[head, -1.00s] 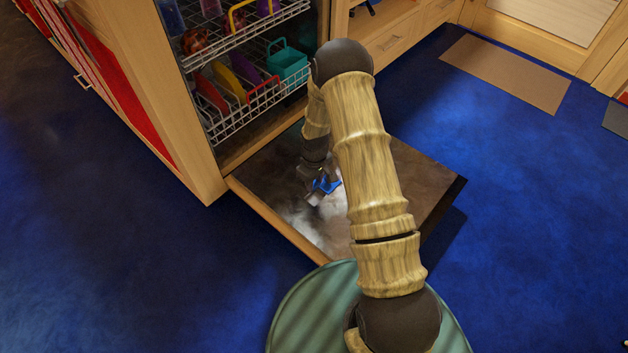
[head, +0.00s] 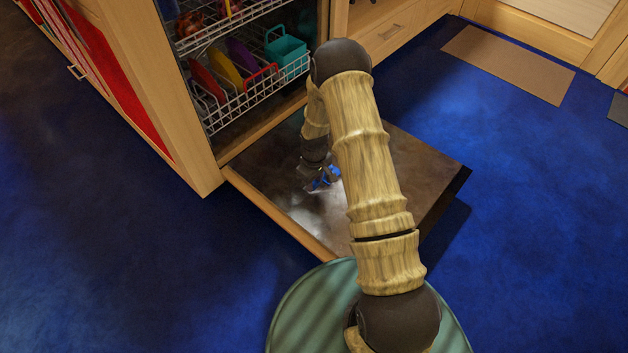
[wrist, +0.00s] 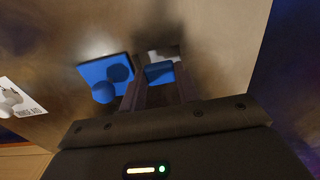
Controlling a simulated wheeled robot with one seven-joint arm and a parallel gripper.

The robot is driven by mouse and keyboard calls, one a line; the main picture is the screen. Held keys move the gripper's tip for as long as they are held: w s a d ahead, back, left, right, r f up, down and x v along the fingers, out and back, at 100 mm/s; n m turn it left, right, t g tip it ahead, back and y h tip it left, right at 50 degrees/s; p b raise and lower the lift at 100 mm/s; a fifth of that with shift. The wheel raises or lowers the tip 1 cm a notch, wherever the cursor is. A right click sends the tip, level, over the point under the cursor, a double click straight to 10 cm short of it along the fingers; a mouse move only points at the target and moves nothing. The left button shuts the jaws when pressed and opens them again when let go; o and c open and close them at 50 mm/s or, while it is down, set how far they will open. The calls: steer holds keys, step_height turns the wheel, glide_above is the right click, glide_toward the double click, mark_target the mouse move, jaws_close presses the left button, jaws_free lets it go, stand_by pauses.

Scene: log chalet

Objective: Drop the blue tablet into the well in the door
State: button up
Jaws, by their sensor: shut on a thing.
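My gripper (head: 313,184) is low over the opened dishwasher door (head: 410,170). In the wrist view my gripper (wrist: 159,77) is shut on the small blue tablet (wrist: 159,71), which sits between the fingertips. In the head view my arm hides much of this.
The lower rack (head: 250,100) with plates and a teal basket (head: 287,50) stands inside the dishwasher behind the door. A white label (wrist: 18,100) lies on the door at left in the wrist view. Blue floor (head: 520,220) is clear to the right.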

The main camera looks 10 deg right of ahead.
steer(key=o, duration=1)
steer(key=shift+o, duration=0.2)
step_height(320, 180, up, 17)
steer(key=p, duration=0.9)
steer(key=shift+r, duration=0.2)
steer(key=shift+d, duration=0.1)
steer(key=s+r+m+t+p, duration=0.15)
steer(key=s+r+p, duration=0.35)
steer(key=r, duration=0.6)
steer(key=s+r+m+p, duration=0.3)
steer(key=s+r, duration=0.5)
steer(key=r, duration=0.3)
steer(key=s+r+m+t+p, duration=0.15)
steer(key=s+r+p, duration=0.35)
steer(key=r, duration=0.6)
steer(key=w+p+v, duration=0.2)
steer(key=p+v, duration=1)
steer(key=w+r+p+v, duration=0.1)
steer(key=w+p+v, duration=0.2)
steer(key=p+v, duration=0.8)
steer(key=w+r+p+v, duration=0.1)
steer(key=w+p+v, duration=0.2)
steer(key=p+v, duration=0.9)
steer(key=shift+r+m+p, duration=0.35)
steer(key=shift+r+m, duration=0.05)
steer(key=shift+r, duration=0.2)
